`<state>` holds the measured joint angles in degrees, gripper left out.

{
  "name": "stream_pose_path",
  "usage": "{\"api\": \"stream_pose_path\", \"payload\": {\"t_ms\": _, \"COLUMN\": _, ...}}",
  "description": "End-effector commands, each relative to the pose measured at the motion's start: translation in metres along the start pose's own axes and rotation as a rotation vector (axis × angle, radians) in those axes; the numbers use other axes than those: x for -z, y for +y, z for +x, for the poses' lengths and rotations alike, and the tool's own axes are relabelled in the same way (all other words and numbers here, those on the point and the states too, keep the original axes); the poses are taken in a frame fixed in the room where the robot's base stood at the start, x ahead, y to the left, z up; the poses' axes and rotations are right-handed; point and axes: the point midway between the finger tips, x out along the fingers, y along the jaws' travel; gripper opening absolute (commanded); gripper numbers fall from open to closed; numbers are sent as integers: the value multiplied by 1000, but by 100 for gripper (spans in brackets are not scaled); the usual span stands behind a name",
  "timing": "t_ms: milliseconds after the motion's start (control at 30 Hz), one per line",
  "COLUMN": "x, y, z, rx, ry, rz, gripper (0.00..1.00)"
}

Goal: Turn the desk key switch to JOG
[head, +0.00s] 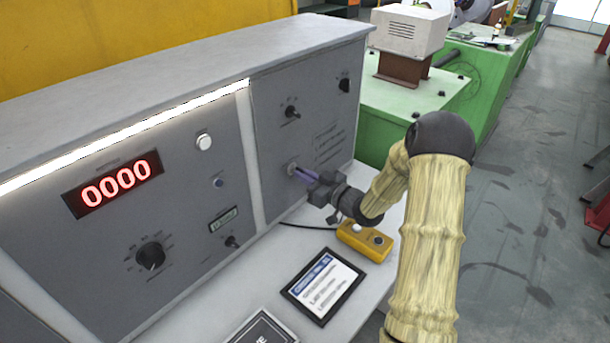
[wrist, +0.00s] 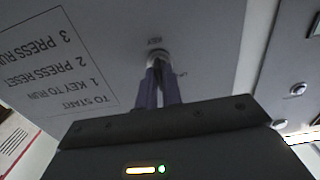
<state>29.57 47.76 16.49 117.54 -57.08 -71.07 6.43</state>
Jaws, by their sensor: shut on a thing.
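The desk key switch (wrist: 157,58) is a round metal switch on the grey right-hand panel, with a small label above it in the wrist view. In the head view the switch (head: 292,168) sits low on that panel. My gripper (head: 297,172) reaches it from the right, and its purple fingers are shut on the key at the switch. In the wrist view the fingertips (wrist: 158,72) meet right at the switch. The key itself is mostly hidden between the fingers, and I cannot tell which position it points to.
A printed start notice (wrist: 50,65) is beside the switch. Two black knobs (head: 292,112) (head: 344,86) sit higher on the panel. A yellow pendant box (head: 365,240) and a framed card (head: 323,285) lie on the desk below. Green machinery (head: 410,100) stands behind.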

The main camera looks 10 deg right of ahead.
Motion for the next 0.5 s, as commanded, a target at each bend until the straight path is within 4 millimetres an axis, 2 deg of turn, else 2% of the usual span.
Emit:
{"api": "stream_pose_path", "payload": {"t_ms": 167, "x": 0, "y": -1, "z": 1, "rx": 1, "ry": 0, "rz": 0, "gripper": 0}}
{"api": "stream_pose_path", "payload": {"t_ms": 200, "x": 0, "y": -1, "z": 1, "rx": 1, "ry": 0, "rz": 0, "gripper": 11}}
{"api": "stream_pose_path", "payload": {"t_ms": 300, "x": 0, "y": 0, "z": 1, "rx": 1, "ry": 0, "rz": -1, "gripper": 29}}
{"api": "stream_pose_path", "payload": {"t_ms": 500, "x": 0, "y": 0, "z": 0, "rx": 0, "ry": 0, "rz": -1, "gripper": 29}}
